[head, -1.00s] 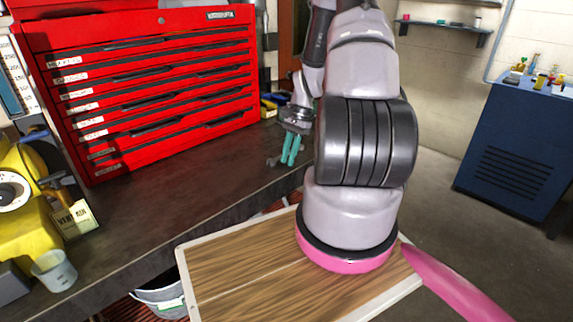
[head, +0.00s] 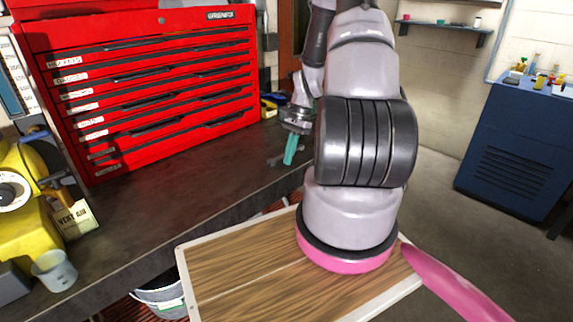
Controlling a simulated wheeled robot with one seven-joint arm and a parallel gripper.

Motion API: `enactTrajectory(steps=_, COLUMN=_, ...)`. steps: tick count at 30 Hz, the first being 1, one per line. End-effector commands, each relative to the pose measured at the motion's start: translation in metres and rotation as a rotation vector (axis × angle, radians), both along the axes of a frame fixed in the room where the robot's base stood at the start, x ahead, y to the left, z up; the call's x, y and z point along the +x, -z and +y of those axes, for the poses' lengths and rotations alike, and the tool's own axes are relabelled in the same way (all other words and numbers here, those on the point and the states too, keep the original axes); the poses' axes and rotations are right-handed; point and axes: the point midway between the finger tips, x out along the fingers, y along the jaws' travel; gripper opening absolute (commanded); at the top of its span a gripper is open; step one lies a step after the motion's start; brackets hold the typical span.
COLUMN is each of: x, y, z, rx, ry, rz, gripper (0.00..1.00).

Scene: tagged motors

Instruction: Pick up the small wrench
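The small wrench (head: 275,160) is a small grey tool at the dark workbench top, in the middle of the head view. Its open left end shows just left of my gripper's teal fingers, and the rest of it runs to the fingers and is hidden there. My gripper (head: 291,152) points down at the bench with its fingers drawn together at the wrench. It looks shut on the wrench, which appears to be at or very near the bench surface. My arm hides the area to the right.
A red tool chest (head: 150,90) stands on the workbench (head: 170,195) behind and left of my gripper. A yellow machine (head: 22,200), a card and a clear cup (head: 54,270) are at the far left. The bench between is clear. A blue cabinet (head: 520,150) stands at right.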

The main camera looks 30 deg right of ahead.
Motion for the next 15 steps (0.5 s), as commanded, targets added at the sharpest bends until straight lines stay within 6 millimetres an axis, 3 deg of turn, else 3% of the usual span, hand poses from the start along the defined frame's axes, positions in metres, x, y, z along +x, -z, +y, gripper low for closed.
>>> enactTrajectory(steps=15, x=0.0, y=-0.0001, z=-0.0001, rx=0.0, ry=0.0, rz=0.0, gripper=0.01)
